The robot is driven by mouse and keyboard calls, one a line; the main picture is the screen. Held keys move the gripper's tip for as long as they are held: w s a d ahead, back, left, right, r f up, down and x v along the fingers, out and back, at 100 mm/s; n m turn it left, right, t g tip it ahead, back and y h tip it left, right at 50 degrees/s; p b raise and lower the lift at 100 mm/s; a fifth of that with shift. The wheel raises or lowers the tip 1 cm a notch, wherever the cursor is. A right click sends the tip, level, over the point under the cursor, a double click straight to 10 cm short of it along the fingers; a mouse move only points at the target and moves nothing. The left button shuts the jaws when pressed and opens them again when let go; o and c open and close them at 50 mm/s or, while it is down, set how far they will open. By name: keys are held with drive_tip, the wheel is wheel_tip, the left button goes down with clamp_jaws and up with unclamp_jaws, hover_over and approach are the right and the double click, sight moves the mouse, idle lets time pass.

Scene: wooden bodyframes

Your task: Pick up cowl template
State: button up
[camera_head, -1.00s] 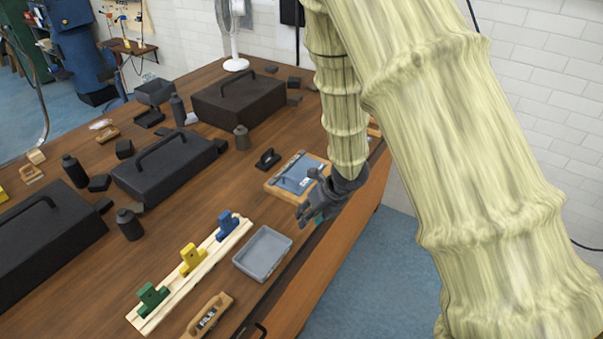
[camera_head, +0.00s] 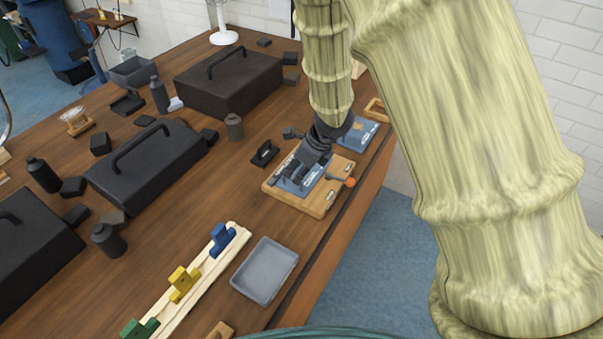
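No label that I can read marks the cowl template. A blue-grey plate (camera_head: 314,187) with small pale lettering lies on a wooden board (camera_head: 322,204) near the table's right edge, and it may be the template. My dark grey gripper (camera_head: 297,172) points down over this plate and hides part of it. Whether the fingers touch the plate, and how far apart they are, I cannot tell. A second blue-grey plate (camera_head: 366,128) lies just behind my gripper. A small orange knob (camera_head: 350,182) stands at the board's right side.
An empty grey tray (camera_head: 265,270) lies in front of the board. Left of it is a pale rail (camera_head: 195,290) with blue, yellow and green clips. A small black handled piece (camera_head: 265,153), a grey bottle (camera_head: 234,127) and black toolboxes (camera_head: 148,165) stand to the left.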

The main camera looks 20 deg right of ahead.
sight(293, 178)
drive_tip(key=shift+s+a, duration=0.1)
drive_tip(key=shift+s, duration=0.5)
drive_tip(key=w+f, duration=0.1)
drive_tip(key=f, duration=0.1)
drive_tip(key=w+f+b, duration=0.1)
drive_tip(key=f, duration=0.1)
drive_tip(key=w+a+f, duration=0.1)
drive_tip(key=w+f, duration=0.1)
drive_tip(key=shift+w+b, duration=0.1)
drive_tip(key=shift+b, duration=0.25)
drive_tip(key=shift+f, duration=0.2)
drive_tip(key=shift+s+a+r, duration=0.15)
drive_tip(key=shift+s+r, duration=0.3)
drive_tip(key=shift+s, duration=0.3)
drive_tip(key=shift+w+f, duration=0.45)
drive_tip(key=c, duration=0.6)
clamp_jaws()
drive_tip(key=shift+r, duration=0.2)
